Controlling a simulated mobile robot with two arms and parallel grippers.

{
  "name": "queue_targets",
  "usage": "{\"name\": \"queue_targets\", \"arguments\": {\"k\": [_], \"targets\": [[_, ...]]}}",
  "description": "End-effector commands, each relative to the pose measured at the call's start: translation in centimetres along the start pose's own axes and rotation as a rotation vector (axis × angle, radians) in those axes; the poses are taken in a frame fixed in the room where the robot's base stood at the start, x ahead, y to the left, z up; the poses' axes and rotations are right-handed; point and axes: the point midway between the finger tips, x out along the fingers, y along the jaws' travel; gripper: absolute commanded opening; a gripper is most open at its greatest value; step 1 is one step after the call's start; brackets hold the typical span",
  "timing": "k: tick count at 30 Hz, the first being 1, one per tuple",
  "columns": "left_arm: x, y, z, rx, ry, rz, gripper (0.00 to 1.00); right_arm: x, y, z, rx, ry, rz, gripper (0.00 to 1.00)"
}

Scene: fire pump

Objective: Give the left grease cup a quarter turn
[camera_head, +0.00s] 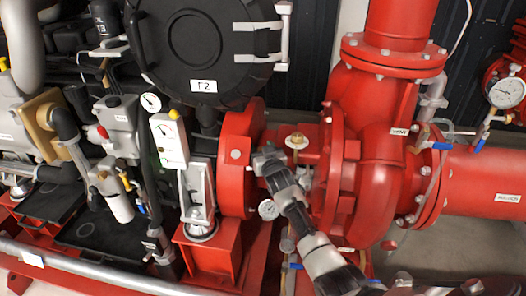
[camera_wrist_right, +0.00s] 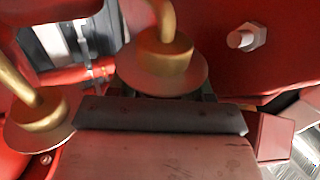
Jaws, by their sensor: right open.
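A brass grease cup (camera_head: 297,140) with a round flange shows in the head view on the red pump bearing housing, just right of my right gripper (camera_head: 268,160). In the right wrist view, two brass cups with bent stems show: one at the upper middle (camera_wrist_right: 165,62), directly ahead of the dark gripper edge, and one at the left edge (camera_wrist_right: 38,118). I cannot tell for certain which one is the left cup. My right gripper is open, close to the cups; contact cannot be made out. A second cup is hidden in the head view, probably behind my gripper. My left gripper is not in view.
The red pump casing (camera_head: 378,165) stands right of my gripper and a red flywheel housing (camera_head: 237,165) left of it. A hex bolt (camera_wrist_right: 247,37) shows in the wrist view. Free room is tight.

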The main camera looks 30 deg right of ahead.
Motion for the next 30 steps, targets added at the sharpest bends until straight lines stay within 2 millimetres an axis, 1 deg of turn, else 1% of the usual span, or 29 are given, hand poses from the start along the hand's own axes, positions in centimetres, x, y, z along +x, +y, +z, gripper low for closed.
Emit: {"name": "queue_targets", "arguments": {"k": [5, 8, 15, 18, 21, 25, 30], "targets": [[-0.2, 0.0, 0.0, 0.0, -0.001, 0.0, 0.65, -1.2, 0.0, 0.1, 0.0, -0.002, 0.0, 0.5], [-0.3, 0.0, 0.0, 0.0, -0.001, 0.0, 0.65, -2.7, 0.0, 0.1, 0.0, -0.002, 0.0, 0.5], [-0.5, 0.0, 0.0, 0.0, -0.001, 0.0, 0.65, -7.3, 0.0, 0.1, -0.001, -0.002, 0.0, 0.5], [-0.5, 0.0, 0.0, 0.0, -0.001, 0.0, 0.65, -8.8, -0.1, 0.1, 0.0, 0.0, -0.001, 0.5], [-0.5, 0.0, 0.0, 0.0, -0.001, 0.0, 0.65, -9.9, -0.1, 0.1, 0.001, -0.001, -0.001, 0.5], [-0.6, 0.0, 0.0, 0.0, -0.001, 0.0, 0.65, -10.7, -0.1, 0.0, 0.001, 0.0, -0.001, 0.5], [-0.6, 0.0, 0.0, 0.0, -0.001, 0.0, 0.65, -10.8, -0.1, 0.0, 0.001, 0.0, -0.001, 0.5]]}}
